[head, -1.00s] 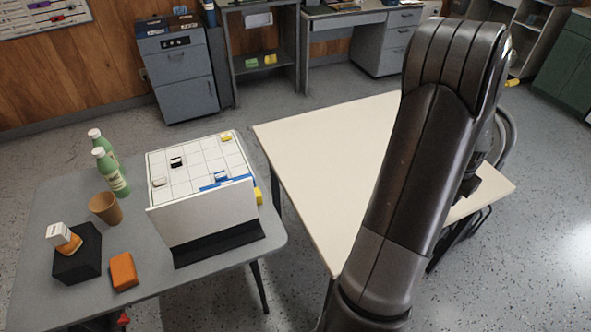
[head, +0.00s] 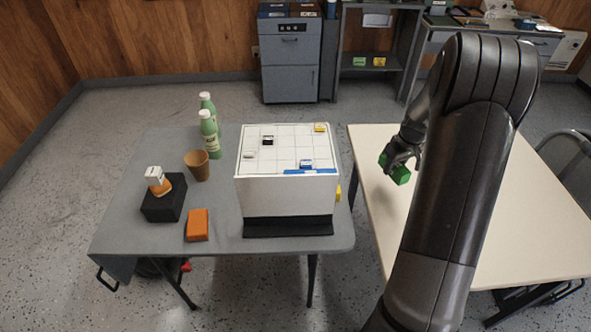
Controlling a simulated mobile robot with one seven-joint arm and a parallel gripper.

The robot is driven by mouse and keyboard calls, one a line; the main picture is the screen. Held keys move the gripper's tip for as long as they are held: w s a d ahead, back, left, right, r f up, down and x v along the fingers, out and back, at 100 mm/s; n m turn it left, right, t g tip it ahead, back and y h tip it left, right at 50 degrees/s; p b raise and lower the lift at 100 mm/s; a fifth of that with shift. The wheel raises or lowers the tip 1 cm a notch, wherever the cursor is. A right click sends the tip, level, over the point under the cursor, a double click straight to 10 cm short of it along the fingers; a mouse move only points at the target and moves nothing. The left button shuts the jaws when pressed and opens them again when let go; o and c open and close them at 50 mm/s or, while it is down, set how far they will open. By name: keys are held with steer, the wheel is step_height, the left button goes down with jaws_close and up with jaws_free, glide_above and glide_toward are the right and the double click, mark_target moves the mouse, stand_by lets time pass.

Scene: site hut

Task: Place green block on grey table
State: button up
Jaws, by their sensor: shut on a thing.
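My gripper (head: 399,160) is shut on the green block (head: 400,174) and holds it over the left part of the cream table (head: 480,220). Whether the block touches that table I cannot tell. The grey table (head: 130,190) stands to the left, across a narrow gap. My gripper is to the right of the grey table and apart from it. My arm hides part of the cream table.
On the grey table stand a white gridded box (head: 287,190), two green bottles (head: 213,140), a brown cup (head: 198,165), a black block (head: 163,203) bearing an orange-and-white item (head: 158,181), and an orange block (head: 197,225). Its front left is clear.

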steer(key=w+a+n+g+y, duration=0.15)
steer(key=a+n, duration=0.55)
steer(key=a, duration=0.9)
steer(key=w+a+n, duration=0.3)
steer(key=a+n, duration=0.4)
steer(key=a, duration=0.8)
steer(key=a+f, duration=0.2)
steer(key=a, duration=0.1)
steer(key=w+a+f, duration=0.1)
steer(key=a, duration=0.3)
steer(key=a+f, duration=0.2)
steer(key=a, duration=0.1)
steer(key=shift+w+a+f, duration=0.35)
steer(key=shift+a, duration=0.05)
steer(key=shift+w+a+f, duration=0.1)
steer(key=shift+a+f, duration=0.2)
steer(key=shift+a, duration=0.05)
steer(key=shift+f, duration=1.9)
steer(key=shift+f, duration=0.15)
steer(key=o, duration=1.1)
steer(key=shift+c, duration=0.2)
